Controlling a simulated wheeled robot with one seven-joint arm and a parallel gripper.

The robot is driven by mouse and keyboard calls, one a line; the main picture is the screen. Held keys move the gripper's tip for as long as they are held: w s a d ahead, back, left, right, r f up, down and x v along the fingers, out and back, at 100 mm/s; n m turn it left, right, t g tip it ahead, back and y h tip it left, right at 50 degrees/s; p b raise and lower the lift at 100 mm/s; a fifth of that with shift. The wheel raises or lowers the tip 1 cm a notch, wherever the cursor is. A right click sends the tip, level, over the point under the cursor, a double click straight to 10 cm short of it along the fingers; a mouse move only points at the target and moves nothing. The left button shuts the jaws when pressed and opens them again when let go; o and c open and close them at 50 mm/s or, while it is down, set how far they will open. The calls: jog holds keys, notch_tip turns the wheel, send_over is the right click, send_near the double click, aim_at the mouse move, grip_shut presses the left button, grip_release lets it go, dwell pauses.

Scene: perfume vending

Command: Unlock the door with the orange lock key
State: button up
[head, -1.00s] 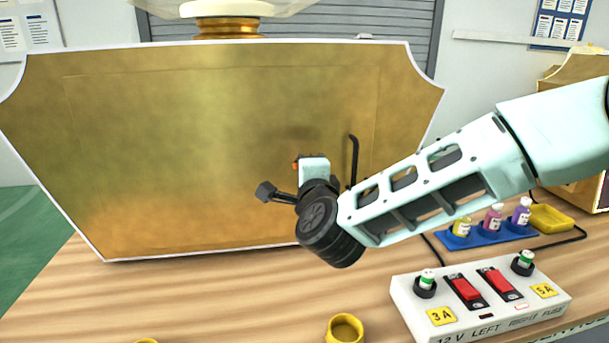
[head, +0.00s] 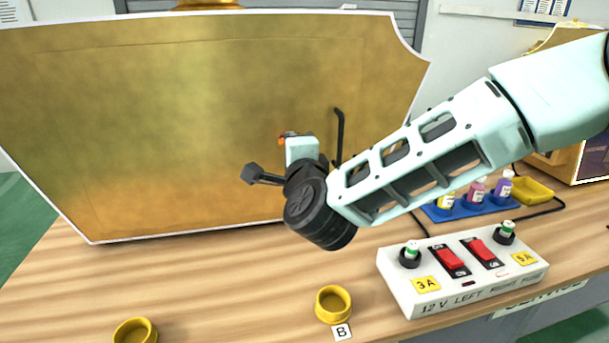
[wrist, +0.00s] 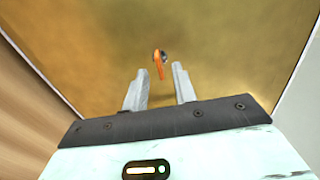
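The door is a large gold panel with a pale edge (head: 180,110), upright at the back of the table. The orange lock key (wrist: 160,71) shows in the wrist view at a dark, round lock (wrist: 163,56) on the gold face. In the head view only a bit of orange (head: 283,139) shows beside my gripper. My gripper (wrist: 159,79) is open, its two grey fingers apart and pointing at the panel. The key lies in line with the gap, near the fingertips, touching neither finger. My wrist hides most of the gripper in the head view.
A black handle (head: 339,137) stands on the door right of the lock. A white switch box (head: 465,275) with red switches sits at front right. A blue tray (head: 470,212) of small bottles stands behind it. Yellow cups (head: 333,303) stand at the front edge. The table's left is clear.

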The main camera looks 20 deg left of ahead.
jog(key=v, duration=1.5)
jog(key=shift+d+b, duration=0.2)
jog(key=shift+b, duration=0.15)
jog(key=shift+s+f, duration=0.1)
